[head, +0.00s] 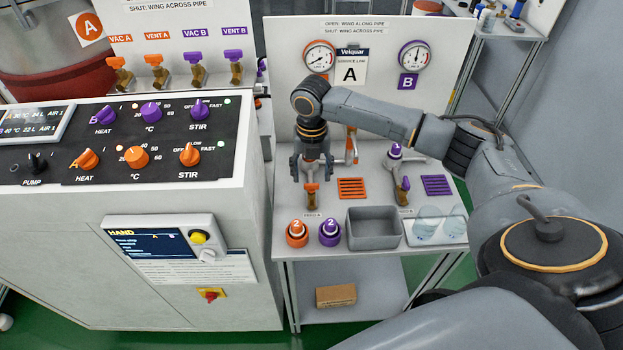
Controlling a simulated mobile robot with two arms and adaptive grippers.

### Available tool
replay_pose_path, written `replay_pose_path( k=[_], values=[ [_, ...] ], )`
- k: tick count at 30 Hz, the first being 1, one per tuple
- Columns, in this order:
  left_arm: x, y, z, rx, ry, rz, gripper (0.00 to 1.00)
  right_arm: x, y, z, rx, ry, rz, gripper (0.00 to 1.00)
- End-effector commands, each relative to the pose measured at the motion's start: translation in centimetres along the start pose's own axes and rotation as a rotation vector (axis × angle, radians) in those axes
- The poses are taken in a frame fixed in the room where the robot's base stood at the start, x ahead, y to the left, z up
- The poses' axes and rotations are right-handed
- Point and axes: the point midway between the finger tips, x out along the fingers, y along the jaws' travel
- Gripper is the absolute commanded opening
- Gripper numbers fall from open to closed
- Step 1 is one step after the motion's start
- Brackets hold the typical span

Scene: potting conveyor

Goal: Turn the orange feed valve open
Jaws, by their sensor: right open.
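The orange feed valve (311,188), an orange wing on a brass body, stands on the grey bench at the left, in front of gauge panel A. My right gripper (312,177) points down just above and behind it, with its dark fingers apart on either side. I cannot tell whether the fingers touch the wing. The wing's exact direction is hard to make out, as the gripper hides part of it. My left gripper is out of view.
A purple valve (403,186) stands to the right. Orange (297,232) and purple (329,231) capped containers, a grey bin (374,229) and a clear tray with beakers (452,238) line the bench's front. A white control console (180,270) stands close at left.

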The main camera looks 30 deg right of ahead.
Motion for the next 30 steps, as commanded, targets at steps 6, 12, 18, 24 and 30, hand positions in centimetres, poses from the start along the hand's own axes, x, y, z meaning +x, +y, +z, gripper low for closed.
replay_pose_path(
  k=[6,12,18,24,30],
  values=[
    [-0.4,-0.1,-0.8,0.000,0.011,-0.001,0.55,2.9,0.0,0.0,0.000,0.000,0.000,0.61],
    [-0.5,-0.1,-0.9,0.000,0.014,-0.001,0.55,3.7,0.0,0.0,-0.001,-0.001,0.001,0.61],
    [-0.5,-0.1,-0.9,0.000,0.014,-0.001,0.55,3.7,0.0,0.0,0.000,-0.002,0.001,0.61],
    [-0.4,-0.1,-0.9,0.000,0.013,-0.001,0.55,3.7,0.0,0.0,0.000,-0.002,0.001,0.23],
    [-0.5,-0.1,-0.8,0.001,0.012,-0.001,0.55,3.7,0.0,0.0,0.001,-0.002,0.000,0.07]
  ],
)
